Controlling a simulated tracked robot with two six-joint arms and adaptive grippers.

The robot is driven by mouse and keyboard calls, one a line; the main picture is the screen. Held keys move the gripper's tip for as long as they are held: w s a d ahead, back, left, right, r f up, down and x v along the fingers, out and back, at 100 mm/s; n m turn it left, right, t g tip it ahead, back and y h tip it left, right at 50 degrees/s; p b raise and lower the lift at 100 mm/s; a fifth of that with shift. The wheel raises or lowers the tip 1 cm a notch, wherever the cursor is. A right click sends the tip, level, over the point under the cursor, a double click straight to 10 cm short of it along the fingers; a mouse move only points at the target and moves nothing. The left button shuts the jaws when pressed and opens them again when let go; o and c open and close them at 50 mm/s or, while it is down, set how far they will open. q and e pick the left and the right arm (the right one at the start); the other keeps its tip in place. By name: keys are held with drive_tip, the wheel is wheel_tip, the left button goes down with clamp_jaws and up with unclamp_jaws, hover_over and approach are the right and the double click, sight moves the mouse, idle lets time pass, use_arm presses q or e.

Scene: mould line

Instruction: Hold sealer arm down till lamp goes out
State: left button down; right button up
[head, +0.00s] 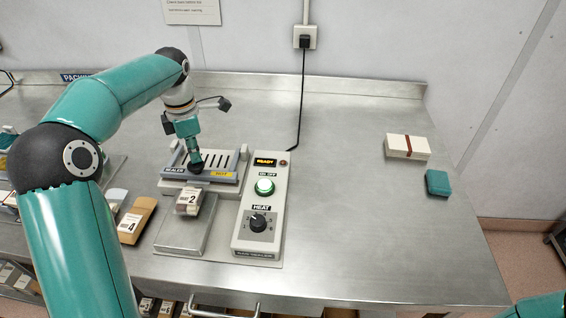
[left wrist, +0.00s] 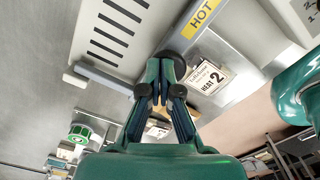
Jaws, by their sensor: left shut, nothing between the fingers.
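The sealer (head: 212,172) stands on the steel bench, with a slotted plate and a grey front bar marked SEALER and HOT. A round black knob (head: 196,168) is on this bar. My left gripper (head: 194,155) is shut and empty, pointing down with its tips at the knob. In the left wrist view the shut fingers (left wrist: 161,95) meet the dark knob (left wrist: 170,64); pressure cannot be told. A packet labelled 2 (head: 189,200) sits at the bar's front. The control box (head: 247,242) shows an orange READY display (head: 265,162). Beside it is a small reddish lamp (head: 283,162); whether it glows is unclear.
The box has a green button (head: 264,187) and a HEAT knob (head: 258,222). A packet labelled 4 (head: 131,224) lies left of the sealer. A cream stack (head: 407,147) and a teal block (head: 437,183) lie at the right. The bench between is clear.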

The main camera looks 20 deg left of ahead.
use_arm(q)
wheel_tip(320, 180, up, 10)
drive_tip(key=p, duration=0.9)
idle(0.6)
idle(0.5)
